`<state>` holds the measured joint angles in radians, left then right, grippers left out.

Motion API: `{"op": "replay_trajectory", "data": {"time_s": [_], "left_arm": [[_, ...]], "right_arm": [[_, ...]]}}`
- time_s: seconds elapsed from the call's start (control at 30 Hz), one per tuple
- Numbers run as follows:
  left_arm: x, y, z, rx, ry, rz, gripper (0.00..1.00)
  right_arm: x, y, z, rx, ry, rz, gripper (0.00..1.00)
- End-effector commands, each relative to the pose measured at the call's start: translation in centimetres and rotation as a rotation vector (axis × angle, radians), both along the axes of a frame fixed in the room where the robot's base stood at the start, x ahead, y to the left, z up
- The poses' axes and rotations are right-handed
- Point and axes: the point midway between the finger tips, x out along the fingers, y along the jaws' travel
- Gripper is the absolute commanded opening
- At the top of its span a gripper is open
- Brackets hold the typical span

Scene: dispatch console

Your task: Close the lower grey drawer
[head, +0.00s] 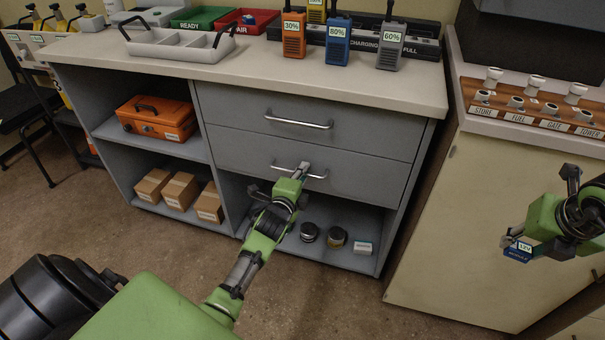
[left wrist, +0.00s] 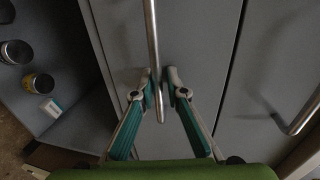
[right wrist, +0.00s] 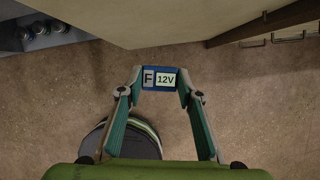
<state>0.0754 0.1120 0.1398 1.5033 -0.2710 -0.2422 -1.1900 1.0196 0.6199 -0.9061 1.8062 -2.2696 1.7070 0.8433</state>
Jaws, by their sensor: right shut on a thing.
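The lower grey drawer (head: 240,155) is under the upper grey drawer (head: 230,108) in the cabinet. Its front looks about flush with the upper one; I cannot tell if a small gap is left. My left gripper (head: 303,168) is at the lower drawer's bar handle (head: 318,176). In the left wrist view the open fingers (left wrist: 159,76) stand on either side of the handle bar (left wrist: 152,35), with space beside it. My right gripper (right wrist: 160,82) is shut on a blue module (right wrist: 160,86) marked 12V, held away from the cabinet, above the floor at the right.
The open shelf below the drawer holds dark round tins (head: 309,232) and a small white box (head: 362,247). Left shelves hold an orange case (head: 157,120) and cardboard boxes (head: 180,190). Radios (head: 338,40) stand on the countertop (head: 265,72). A beige cabinet (head: 460,220) is at the right.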

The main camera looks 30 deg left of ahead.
Motion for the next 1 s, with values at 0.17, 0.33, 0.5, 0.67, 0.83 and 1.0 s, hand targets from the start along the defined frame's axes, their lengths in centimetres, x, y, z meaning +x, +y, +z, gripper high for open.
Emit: {"op": "replay_trajectory", "data": {"time_s": [0.17, 0.33, 0.5, 0.67, 0.83, 1.0], "left_arm": [[-0.7, -0.1, 0.0, 0.001, 0.002, 0.001, 0.14], [-3.1, -0.7, 0.5, 0.001, 0.002, 0.0, 0.14], [-6.4, -1.5, 1.2, 0.002, 0.001, 0.0, 0.14], [-9.2, -2.2, 1.9, 0.001, 0.001, 0.0, 0.14], [-11.0, -2.7, 2.3, -0.001, -0.001, 0.0, 0.14], [-11.5, -2.8, 2.5, -0.001, -0.001, 0.0, 0.14]], "right_arm": [[0.0, 0.0, 0.0, 0.0, -0.001, 0.0, 0.09], [0.0, 0.0, 0.0, 0.0, -0.001, 0.0, 0.09], [0.0, 0.0, 0.0, 0.0, -0.001, 0.0, 0.09], [0.0, 0.0, 0.0, 0.0, -0.001, 0.0, 0.09], [0.0, 0.0, 0.0, 0.0, -0.001, 0.0, 0.09], [0.0, 0.0, 0.0, 0.0, -0.001, 0.0, 0.09]]}}
